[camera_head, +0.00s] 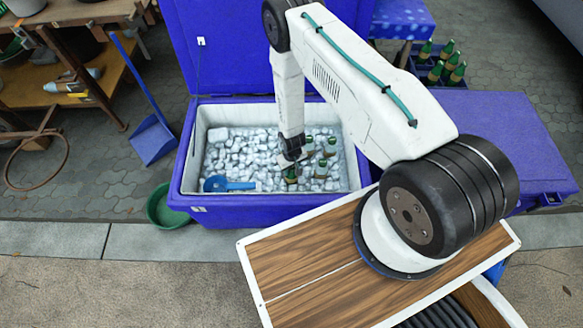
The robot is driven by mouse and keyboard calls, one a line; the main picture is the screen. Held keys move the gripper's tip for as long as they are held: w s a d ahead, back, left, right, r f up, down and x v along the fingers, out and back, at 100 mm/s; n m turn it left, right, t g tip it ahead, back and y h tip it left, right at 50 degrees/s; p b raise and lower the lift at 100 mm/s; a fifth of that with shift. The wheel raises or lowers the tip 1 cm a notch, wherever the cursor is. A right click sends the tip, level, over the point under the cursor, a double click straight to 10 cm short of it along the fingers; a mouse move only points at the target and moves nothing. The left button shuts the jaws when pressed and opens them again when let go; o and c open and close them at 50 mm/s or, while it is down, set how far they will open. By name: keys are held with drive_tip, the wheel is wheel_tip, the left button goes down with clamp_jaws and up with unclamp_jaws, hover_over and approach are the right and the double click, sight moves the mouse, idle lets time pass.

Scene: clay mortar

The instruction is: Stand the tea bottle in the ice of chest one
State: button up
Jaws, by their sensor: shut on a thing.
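The open blue chest (183,165) stands at the centre, its lid raised behind it, its white-lined inside full of ice cubes (235,150). I cannot read which number it bears. My gripper (291,160) points down into the right half of this chest, shut on a bottle, which I take as the tea bottle (291,175). It looks green with a paler lower part and seems roughly upright at the ice. My gripper hides its top, and I cannot tell how deep its base sits. Several similar green bottles (331,141) stand in the ice just right of it.
A blue scoop (216,184) lies on the ice at front left. A closed blue chest (490,130) stands at right, with a crate of green bottles (437,65) behind it. A green basin (162,207) and blue dustpan (153,140) are left of the open chest.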

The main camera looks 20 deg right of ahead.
drive_tip(key=shift+f, duration=0.35)
drive_tip(key=o, duration=1.5)
drive_tip(key=shift+o, duration=0.2)
wheel_tip(320, 180, up, 27)
idle(0.7)
drive_tip(key=shift+s, duration=0.1)
idle(0.7)
